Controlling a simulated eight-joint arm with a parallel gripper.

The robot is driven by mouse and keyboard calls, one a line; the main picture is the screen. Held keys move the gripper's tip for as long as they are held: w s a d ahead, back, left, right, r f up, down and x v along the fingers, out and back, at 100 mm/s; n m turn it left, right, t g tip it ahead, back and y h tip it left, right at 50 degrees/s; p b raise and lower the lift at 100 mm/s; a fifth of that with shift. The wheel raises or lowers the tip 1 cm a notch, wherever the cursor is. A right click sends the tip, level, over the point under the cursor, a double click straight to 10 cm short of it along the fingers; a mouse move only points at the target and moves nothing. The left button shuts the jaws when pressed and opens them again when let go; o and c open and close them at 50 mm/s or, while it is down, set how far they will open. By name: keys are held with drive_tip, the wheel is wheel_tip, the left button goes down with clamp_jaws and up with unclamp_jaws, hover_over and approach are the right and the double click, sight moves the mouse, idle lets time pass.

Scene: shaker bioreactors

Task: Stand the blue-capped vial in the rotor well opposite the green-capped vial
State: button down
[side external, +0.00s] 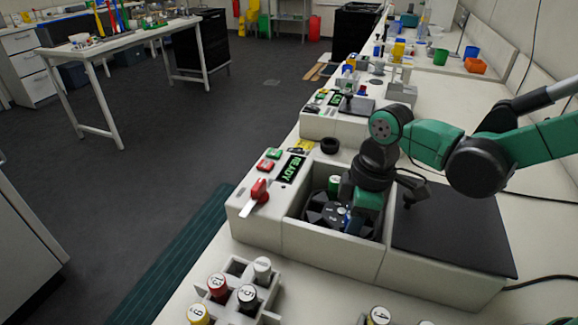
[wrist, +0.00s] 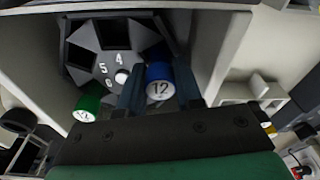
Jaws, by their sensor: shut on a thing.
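The blue-capped vial (wrist: 159,80), marked 12 on its cap, is between the two fingers of my gripper (wrist: 160,92), which is shut on it. In the side view my gripper (side external: 352,218) points down into the centrifuge bowl, and only a bit of blue shows beside it. The green-capped vial (wrist: 88,103) stands in the dark rotor (wrist: 97,62), across the pale hub from the blue cap; it also shows in the side view (side external: 334,184). The rotor (side external: 318,212) has numbered wells, with 4 and 5 readable. Whether the blue-capped vial's base is in a well is hidden.
The bowl's pale walls (side external: 290,232) surround the gripper closely. The dark lid (side external: 450,240) lies open at right. A panel reading READY (side external: 291,168) and a red-handled lever (side external: 259,190) are at left. A rack (side external: 240,268) of capped vials stands in front.

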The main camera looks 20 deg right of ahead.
drive_tip(key=shift+f, duration=0.2)
drive_tip(key=c, duration=0.5)
unclamp_jaws()
drive_tip(key=shift+r, duration=3.55)
drive_tip(key=s+d+m+t, duration=0.1)
drive_tip(key=d+m+t, duration=0.1)
drive_tip(key=d+m, duration=0.1)
drive_tip(key=s+d+r+m+t, duration=0.1)
drive_tip(key=d+m, duration=0.2)
drive_tip(key=s+d+m+t, duration=0.1)
drive_tip(key=d+m+t, duration=0.1)
drive_tip(key=d+m, duration=0.1)
drive_tip(key=shift+d+r+m+t+h, duration=0.2)
drive_tip(key=shift+m+t+h, duration=0.1)
drive_tip(key=shift+m+h, duration=0.1)
drive_tip(key=shift+s+d+f+m+t, duration=0.15)
drive_tip(key=shift+d+m+t, duration=0.25)
drive_tip(key=shift+d+m, duration=0.25)
